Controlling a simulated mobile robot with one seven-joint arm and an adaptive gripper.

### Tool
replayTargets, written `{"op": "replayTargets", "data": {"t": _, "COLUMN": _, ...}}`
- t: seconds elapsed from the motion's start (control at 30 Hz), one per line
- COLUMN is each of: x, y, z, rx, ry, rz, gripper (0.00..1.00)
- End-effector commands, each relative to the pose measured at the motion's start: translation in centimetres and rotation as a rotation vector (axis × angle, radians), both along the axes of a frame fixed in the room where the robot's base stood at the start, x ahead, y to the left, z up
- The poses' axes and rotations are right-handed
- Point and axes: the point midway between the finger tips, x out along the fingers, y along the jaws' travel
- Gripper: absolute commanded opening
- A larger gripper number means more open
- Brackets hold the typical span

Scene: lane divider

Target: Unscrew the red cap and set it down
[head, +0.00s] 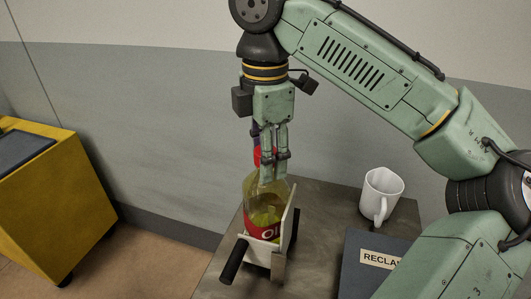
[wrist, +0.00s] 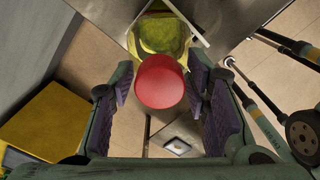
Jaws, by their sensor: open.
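A bottle of yellow-green liquid (head: 266,205) with a red label stands upright in a pale holder with black handles (head: 277,262) on the table. Its red cap (wrist: 160,82) sits at the bottle's top and shows whole in the wrist view; in the head view only a bit of the red cap (head: 257,157) shows beside the fingers. My gripper (head: 272,170) points down over the bottle's top. In the wrist view, my gripper (wrist: 160,88) is open, with one finger pad on each side of the cap and a visible gap at each side.
A white mug (head: 381,194) stands on the grey table (head: 318,215) to the right of the bottle. A dark box labelled "RECLA..." (head: 372,262) is at the front right. A yellow cabinet (head: 45,200) stands on the floor at left. Some bare tabletop lies between bottle and mug.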

Motion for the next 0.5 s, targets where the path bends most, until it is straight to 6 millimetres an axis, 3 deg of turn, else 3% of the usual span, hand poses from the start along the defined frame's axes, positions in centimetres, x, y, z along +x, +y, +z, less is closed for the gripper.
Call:
{"op": "replayTargets", "data": {"t": 0.2, "x": 0.00, "y": -0.01, "z": 0.00, "rx": 0.000, "ry": 0.000, "rz": -0.139, "gripper": 0.43}}
{"op": "replayTargets", "data": {"t": 0.5, "x": 0.01, "y": -0.02, "z": 0.00, "rx": 0.000, "ry": 0.000, "rz": -0.200, "gripper": 0.43}}
